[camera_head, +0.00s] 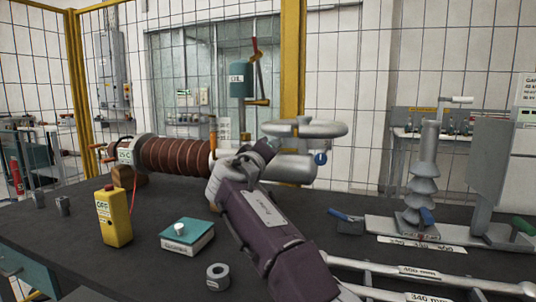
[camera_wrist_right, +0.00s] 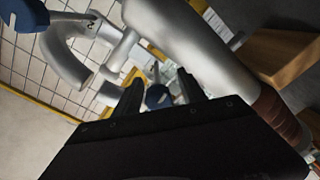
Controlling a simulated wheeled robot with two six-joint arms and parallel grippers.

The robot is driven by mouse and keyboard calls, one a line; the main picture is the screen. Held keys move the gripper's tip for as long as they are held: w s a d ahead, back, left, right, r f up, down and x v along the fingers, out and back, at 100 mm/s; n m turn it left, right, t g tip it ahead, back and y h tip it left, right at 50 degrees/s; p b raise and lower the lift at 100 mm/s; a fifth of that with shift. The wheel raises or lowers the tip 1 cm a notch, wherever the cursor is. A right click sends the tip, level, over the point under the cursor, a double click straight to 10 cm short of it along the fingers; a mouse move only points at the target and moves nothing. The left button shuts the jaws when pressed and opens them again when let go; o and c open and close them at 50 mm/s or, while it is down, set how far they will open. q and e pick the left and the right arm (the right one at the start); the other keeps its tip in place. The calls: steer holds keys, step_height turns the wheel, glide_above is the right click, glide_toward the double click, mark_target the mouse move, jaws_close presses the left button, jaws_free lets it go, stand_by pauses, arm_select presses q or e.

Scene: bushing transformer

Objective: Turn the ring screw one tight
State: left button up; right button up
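The bushing (camera_head: 175,154), with brown ribs and a grey metal end (camera_head: 290,167), lies across the table; its metal body also shows in the right wrist view (camera_wrist_right: 190,45). A small blue round piece (camera_head: 320,158), possibly the ring screw, sits at the right end. A blue piece (camera_wrist_right: 157,95) also shows between my right fingers in the wrist view; I cannot tell whether it touches them. My right gripper (camera_wrist_right: 159,85) has its two dark fingers apart; in the head view my right arm hides it. My left gripper is not in view.
A yellow control box (camera_head: 114,216), a teal-topped box (camera_head: 187,235) and a grey ring (camera_head: 217,276) stand on the dark table (camera_head: 60,240). A ribbed grey insulator (camera_head: 422,180) stands at right. A curved grey pipe (camera_head: 305,128) lies above the bushing's end.

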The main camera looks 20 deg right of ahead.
steer(key=b+v, duration=0.1)
steer(key=v, duration=0.8)
steer(key=shift+b, duration=0.4)
